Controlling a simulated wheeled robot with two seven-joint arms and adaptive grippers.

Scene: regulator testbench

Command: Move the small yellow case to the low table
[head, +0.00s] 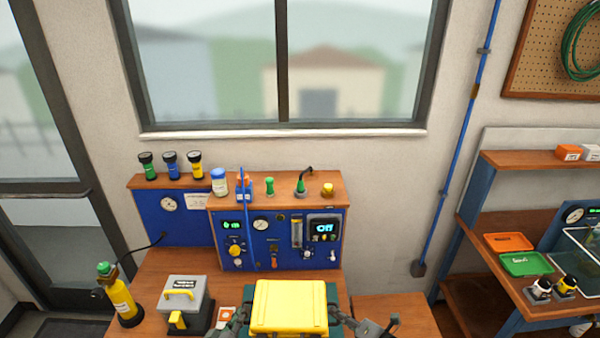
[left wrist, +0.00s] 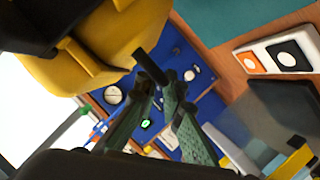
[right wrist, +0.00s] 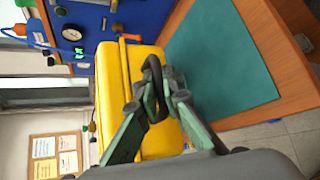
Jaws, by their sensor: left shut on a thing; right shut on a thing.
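The small yellow case (head: 290,307) is at the bottom middle of the head view, lid up and roughly level, over a dark green mat (right wrist: 225,70). It appears raised above the mat. My left gripper (head: 242,318) is at its left side, shut on a dark side handle; the left wrist view shows the case (left wrist: 110,50) beside the fingers. My right gripper (right wrist: 163,92) is shut on the black loop handle at the other side. A separate wooden top (head: 398,312), perhaps the low table, lies to the right of the bench.
The blue regulator panel (head: 280,240) stands behind the case. A grey box with yellow handle (head: 186,300) and a yellow cylinder (head: 122,300) stand at left on the bench. A shelf unit with trays (head: 525,263) is at far right.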

